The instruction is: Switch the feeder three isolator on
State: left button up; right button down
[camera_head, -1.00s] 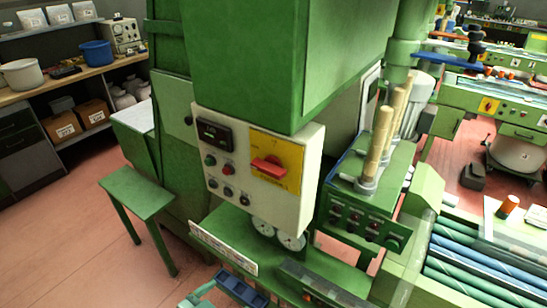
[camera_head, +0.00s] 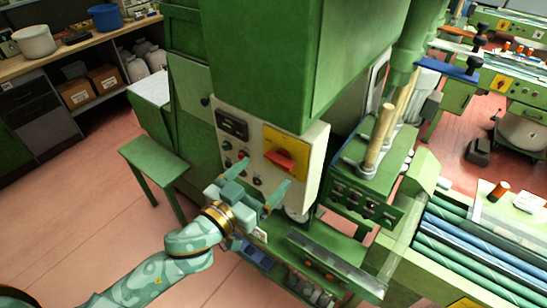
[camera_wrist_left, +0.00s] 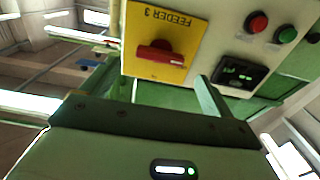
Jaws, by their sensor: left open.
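The feeder three isolator is a red handle (camera_head: 281,160) on a yellow plate (camera_head: 288,142), on the white front panel (camera_head: 311,180) of the green machine. In the left wrist view the plate (camera_wrist_left: 172,18) reads FEEDER 3 upside down, and the red handle (camera_wrist_left: 158,54) lies crosswise, roughly level. My left gripper (camera_head: 265,174) is open and empty, in front of the panel and just below the handle. In the wrist view its fingers (camera_wrist_left: 162,88) stand apart, with the handle beyond them and between their lines. I cannot see any contact. My right gripper is not in view.
A dark display (camera_head: 232,123) and several push buttons (camera_head: 228,161) are on the panel left of the plate. My left gripper covers some lower controls and a gauge. A green bench (camera_head: 152,155) stands at left.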

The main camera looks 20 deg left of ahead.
aim_at(276, 162)
pick_arm(q)
jog(key=x, duration=0.5)
jog(key=shift+p, duration=0.3)
jog(key=c, duration=1)
